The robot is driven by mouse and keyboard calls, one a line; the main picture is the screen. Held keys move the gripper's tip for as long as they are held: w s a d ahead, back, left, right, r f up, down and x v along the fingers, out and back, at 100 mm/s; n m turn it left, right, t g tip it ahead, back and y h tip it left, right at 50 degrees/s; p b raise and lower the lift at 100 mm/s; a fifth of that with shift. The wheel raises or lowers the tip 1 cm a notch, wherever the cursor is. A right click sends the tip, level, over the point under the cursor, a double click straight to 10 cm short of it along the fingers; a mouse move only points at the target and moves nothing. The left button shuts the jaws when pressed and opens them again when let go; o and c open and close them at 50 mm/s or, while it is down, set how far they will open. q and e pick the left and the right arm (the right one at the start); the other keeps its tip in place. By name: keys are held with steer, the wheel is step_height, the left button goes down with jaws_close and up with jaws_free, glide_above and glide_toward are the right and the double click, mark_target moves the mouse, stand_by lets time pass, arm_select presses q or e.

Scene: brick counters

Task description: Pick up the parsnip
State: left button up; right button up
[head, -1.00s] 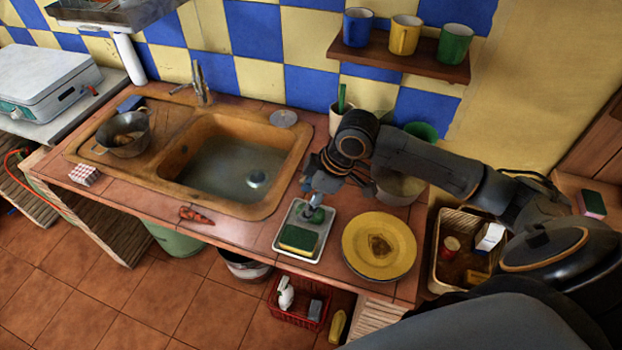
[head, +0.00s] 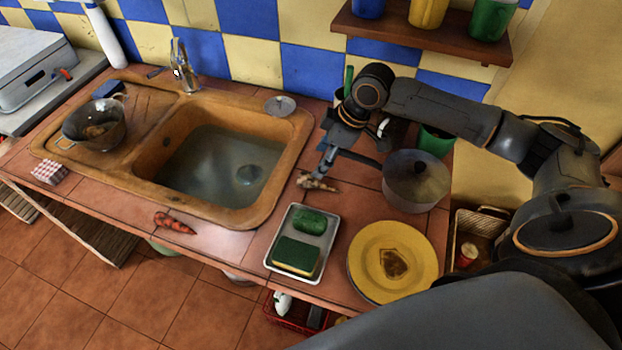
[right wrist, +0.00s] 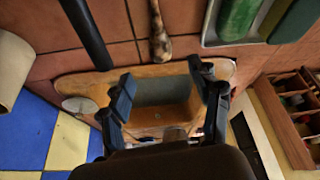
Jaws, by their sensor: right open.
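The parsnip (head: 318,184) is a small pale brown root on the tiled counter, between the sink and the lidded saucepan, just behind the tray. My right gripper (head: 326,166) is above it and partly covers it in the head view. In the right wrist view the parsnip (right wrist: 159,32) is pale with dark patches, at the top centre. It lies beyond the open fingers of my right gripper (right wrist: 163,90), with nothing between them. My left gripper is in neither view.
The saucepan (head: 416,184) stands close on the right, its dark handle (right wrist: 86,34) pointing toward the gripper. A metal tray (head: 268,262) with a sponge (head: 296,256) and a green item (head: 310,222) lies in front. The yellow plate (head: 360,275) and sink (head: 275,205) flank it.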

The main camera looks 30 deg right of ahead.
mark_target(310, 177)
steer(key=x, duration=0.2)
steer(key=shift+a+f, duration=0.1)
steer(key=shift+f, duration=0.2)
steer(key=shift+w+f, duration=0.2)
steer(key=shift+f, duration=0.35)
steer(key=p+x, duration=0.1)
steer(key=x, duration=0.3)
steer(key=shift+s+f+p, duration=0.1)
steer(key=shift+f+p, duration=0.1)
steer(key=shift+p, duration=0.15)
steer(key=shift+a+f, duration=0.1)
steer(key=shift+f, duration=0.1)
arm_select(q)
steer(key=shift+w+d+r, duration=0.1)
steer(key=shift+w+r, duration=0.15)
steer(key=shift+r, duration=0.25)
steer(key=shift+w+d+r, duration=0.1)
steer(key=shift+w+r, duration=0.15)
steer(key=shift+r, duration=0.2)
arm_select(e)
steer(key=shift+c, duration=1.3)
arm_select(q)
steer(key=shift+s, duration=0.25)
arm_select(e)
steer(key=c, duration=1)
